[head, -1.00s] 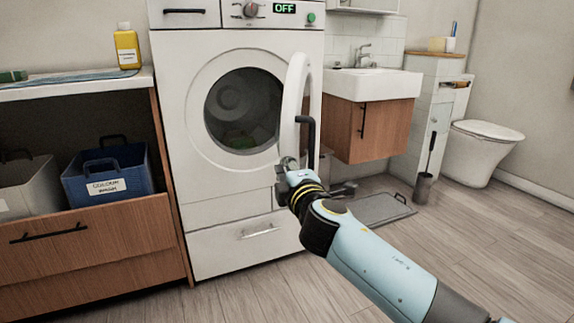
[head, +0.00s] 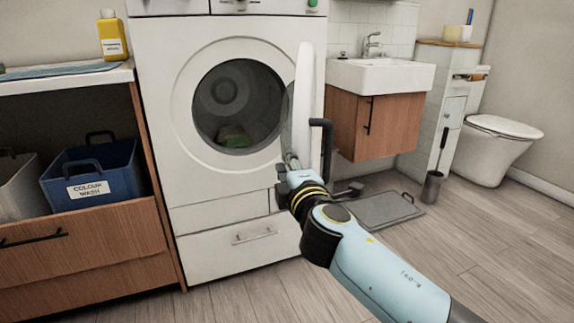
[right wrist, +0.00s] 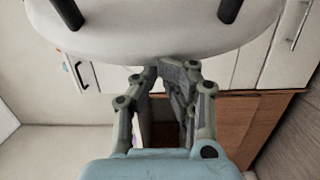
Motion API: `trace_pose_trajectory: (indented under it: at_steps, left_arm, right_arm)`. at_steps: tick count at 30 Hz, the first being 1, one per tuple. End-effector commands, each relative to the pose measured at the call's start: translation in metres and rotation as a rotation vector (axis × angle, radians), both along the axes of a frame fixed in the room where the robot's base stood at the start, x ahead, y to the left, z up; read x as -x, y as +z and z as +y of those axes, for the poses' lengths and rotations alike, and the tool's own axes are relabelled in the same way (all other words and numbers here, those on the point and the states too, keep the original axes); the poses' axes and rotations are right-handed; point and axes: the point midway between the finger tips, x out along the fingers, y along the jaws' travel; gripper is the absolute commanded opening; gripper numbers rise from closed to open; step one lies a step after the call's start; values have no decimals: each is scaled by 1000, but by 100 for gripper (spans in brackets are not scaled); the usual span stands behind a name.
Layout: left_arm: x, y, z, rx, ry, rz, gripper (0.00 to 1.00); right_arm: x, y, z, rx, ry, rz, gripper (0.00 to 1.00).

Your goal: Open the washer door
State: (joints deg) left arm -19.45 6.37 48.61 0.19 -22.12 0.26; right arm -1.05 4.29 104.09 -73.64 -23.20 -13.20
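The white washer (head: 170,130) stands in the middle of the head view. Its round door (head: 304,100) is swung open to the right and shows nearly edge-on. The dark handle (head: 327,140) is on the door's outer side. The round opening shows the drum (head: 232,90) with some laundry inside. My right gripper (head: 287,160) is at the door's lower edge. In the right wrist view the door (right wrist: 150,35) fills the top, and the gripper's fingertips (right wrist: 160,68) come close together just at its rim, not visibly clamping it. My left gripper is not in view.
A wooden cabinet with a blue basket (head: 92,180) stands left of the washer, with a yellow bottle (head: 112,35) on top. A sink cabinet (head: 375,120) is at the right, close to the door's swing. A grey mat (head: 375,210) lies on the floor. The right foreground floor is clear.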

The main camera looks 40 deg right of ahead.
Motion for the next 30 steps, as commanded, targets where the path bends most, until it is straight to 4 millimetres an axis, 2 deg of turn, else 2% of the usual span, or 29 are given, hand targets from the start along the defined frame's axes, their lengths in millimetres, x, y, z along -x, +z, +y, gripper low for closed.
trace_pose_trajectory:
  at_steps: [1,11,19,30]
  left_arm:
    - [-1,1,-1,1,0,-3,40]
    - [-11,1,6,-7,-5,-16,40]
    - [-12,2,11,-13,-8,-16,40]
    - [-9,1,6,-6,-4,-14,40]
  right_arm:
    - [-1,5,0,3,0,-7,0]
    - [0,3,0,1,2,-4,0]
    - [0,1,0,1,7,-2,0]
    - [0,1,0,1,26,-2,0]
